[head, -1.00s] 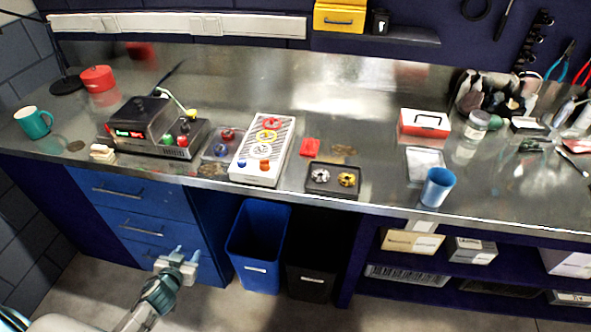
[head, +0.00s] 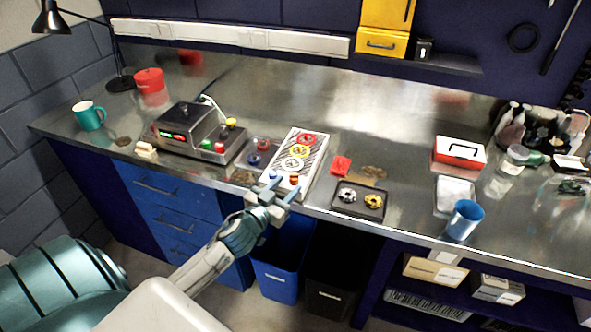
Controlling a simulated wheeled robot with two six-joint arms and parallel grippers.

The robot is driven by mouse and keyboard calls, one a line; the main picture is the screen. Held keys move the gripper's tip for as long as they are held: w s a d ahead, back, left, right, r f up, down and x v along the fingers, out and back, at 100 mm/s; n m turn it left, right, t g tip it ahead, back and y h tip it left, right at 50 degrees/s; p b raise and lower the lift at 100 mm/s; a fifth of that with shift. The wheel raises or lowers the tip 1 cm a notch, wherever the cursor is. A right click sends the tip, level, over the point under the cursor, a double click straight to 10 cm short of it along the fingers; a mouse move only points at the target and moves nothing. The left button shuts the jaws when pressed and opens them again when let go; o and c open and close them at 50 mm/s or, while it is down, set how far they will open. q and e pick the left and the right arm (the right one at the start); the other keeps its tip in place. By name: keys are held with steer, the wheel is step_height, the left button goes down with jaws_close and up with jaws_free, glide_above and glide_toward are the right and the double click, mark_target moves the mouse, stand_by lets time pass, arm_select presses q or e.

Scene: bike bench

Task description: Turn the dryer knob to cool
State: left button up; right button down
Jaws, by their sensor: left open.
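A white ribbed unit (head: 318,158), which looks like the dryer, stands at the bench's front edge with red, yellow and pale rings on top. At its front end are a small blue piece (head: 272,174) and an orange-red piece (head: 294,179), which look like knobs. Their settings are too small to read. My left gripper (head: 279,188) is open and empty, just in front of this end and partly covering it. I cannot tell whether it touches. My right gripper is not in view.
A black tray (head: 346,207) and a red square (head: 341,165) lie to the right. Bins stand below.

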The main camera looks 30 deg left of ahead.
mark_target(293, 178)
arm_select(q)
steer(key=w+p, duration=0.2)
steer(key=w, duration=0.1)
steer(key=shift+w+a+r, duration=0.1)
steer(key=shift+w+r, duration=0.05)
steer(key=shift+r, duration=0.05)
steer(key=shift+w+f+p, duration=0.2)
steer(key=shift+w+p, duration=0.45)
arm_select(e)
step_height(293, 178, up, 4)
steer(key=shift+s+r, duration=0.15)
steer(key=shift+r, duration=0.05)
arm_select(q)
steer(key=c, duration=0.9)
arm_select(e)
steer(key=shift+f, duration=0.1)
